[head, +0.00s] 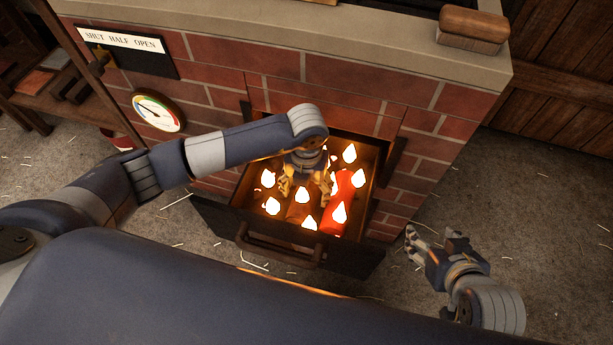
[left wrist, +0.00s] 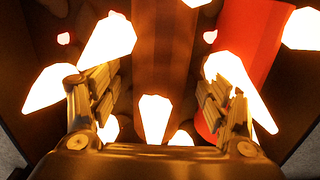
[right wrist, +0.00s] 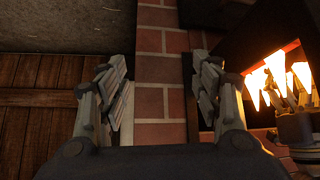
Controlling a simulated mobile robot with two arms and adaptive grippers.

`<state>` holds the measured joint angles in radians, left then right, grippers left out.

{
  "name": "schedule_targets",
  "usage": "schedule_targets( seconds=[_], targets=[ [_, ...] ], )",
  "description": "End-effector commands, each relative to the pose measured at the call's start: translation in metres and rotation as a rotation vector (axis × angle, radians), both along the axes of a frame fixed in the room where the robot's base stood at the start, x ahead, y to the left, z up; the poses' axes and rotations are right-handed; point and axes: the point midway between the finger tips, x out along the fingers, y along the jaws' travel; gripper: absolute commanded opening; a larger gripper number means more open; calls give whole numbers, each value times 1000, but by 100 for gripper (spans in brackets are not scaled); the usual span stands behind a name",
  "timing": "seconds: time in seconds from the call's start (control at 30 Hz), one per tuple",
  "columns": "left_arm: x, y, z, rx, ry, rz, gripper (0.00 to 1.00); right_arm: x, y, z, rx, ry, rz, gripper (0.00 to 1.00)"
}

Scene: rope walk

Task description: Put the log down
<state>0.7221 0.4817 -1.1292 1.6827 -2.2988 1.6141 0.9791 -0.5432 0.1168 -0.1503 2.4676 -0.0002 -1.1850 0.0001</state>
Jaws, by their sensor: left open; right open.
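A brown log (left wrist: 165,60) lies in the lit firebox (head: 247,183), between the spread fingers of my left gripper (left wrist: 160,85). In the head view my left gripper (head: 306,188) reaches down into the firebox, and the near end of the brown log (head: 297,214) shows below it. The fingers are open, with gaps on both sides of the log. A glowing red log (head: 338,205) lies beside it on the right. My right gripper (head: 433,242) is open and empty, outside the firebox to the right.
Several flames rise around the logs. The firebox door (head: 345,262) with its bar handle (head: 280,252) hangs open in front. The brick wall (head: 440,95) carries a gauge (head: 158,112) and a "SHUT HALF OPEN" plate (head: 125,42). A brush-like block (head: 473,28) sits on the ledge. The floor at right is free.

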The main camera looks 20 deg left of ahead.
Motion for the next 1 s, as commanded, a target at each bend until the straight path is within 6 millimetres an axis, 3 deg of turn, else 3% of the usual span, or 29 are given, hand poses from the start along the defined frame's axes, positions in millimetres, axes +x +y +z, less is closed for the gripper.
schedule_targets(
  seconds=[0.47,0.7,1.0],
  targets=[
    [1,0,66,0,-2,0,71,-83,-27,-29,-80,383,-32,59],
    [1,0,109,0,-2,0,71,-90,-29,-22,-87,413,-35,59],
    [0,0,122,0,0,0,71,-90,-28,-21,-86,411,-33,59]
  ],
)
